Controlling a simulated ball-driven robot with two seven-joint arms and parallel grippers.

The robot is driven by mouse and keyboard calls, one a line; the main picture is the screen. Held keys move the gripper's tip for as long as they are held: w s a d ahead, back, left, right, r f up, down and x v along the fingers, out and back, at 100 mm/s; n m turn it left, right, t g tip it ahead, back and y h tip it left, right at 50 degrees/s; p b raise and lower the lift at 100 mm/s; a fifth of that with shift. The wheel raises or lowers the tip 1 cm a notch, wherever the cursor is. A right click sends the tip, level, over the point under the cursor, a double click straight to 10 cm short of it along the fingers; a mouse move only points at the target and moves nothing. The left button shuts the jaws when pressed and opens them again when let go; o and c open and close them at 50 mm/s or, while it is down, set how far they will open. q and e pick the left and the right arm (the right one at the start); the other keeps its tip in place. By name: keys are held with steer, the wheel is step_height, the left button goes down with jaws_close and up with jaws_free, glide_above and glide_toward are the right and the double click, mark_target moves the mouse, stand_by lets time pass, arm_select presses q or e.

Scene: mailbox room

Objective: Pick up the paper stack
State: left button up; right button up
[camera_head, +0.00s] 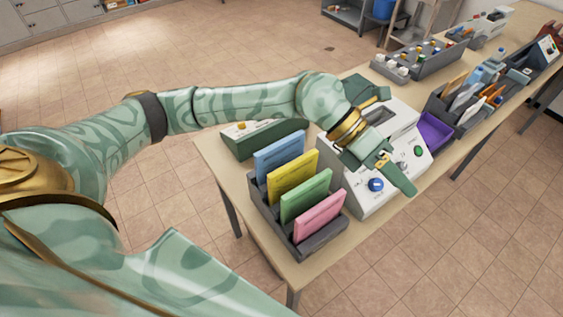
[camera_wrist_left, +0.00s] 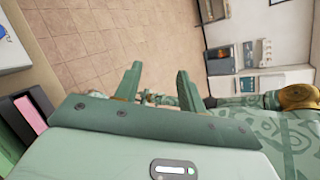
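Upright paper stacks stand in a grey slotted holder (camera_head: 312,246) at the table's near left end: a blue stack (camera_head: 279,157), a yellow one (camera_head: 293,177), a green one (camera_head: 306,197) and a pink one (camera_head: 320,216). Which one is meant cannot be told. My left gripper (camera_head: 396,176) is over the white machine, right of the holder and apart from the stacks. In the left wrist view its two fingers (camera_wrist_left: 158,90) stand apart with nothing held between them. The pink stack (camera_wrist_left: 31,114) shows at that view's left edge.
The white machine (camera_head: 362,202) with knobs stands directly beside the holder. A dark green box (camera_head: 262,140) sits behind the holder. The tiled floor left of the table is clear.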

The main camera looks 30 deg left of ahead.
arm_select(q)
steer(key=w+a+f+y, duration=0.2)
steer(key=w+a+y, duration=0.25)
steer(key=a, duration=0.35)
step_height(320, 180, up, 2)
steer(key=n+y, duration=0.4)
steer(key=y, duration=0.4)
glide_above(280, 142)
steer(key=d, duration=0.1)
step_height(280, 142, down, 9)
steer(key=shift+a+f, duration=0.15)
steer(key=f, duration=0.6)
steer(key=shift+a+f, duration=0.1)
steer(key=shift+a, duration=0.2)
jaws_close()
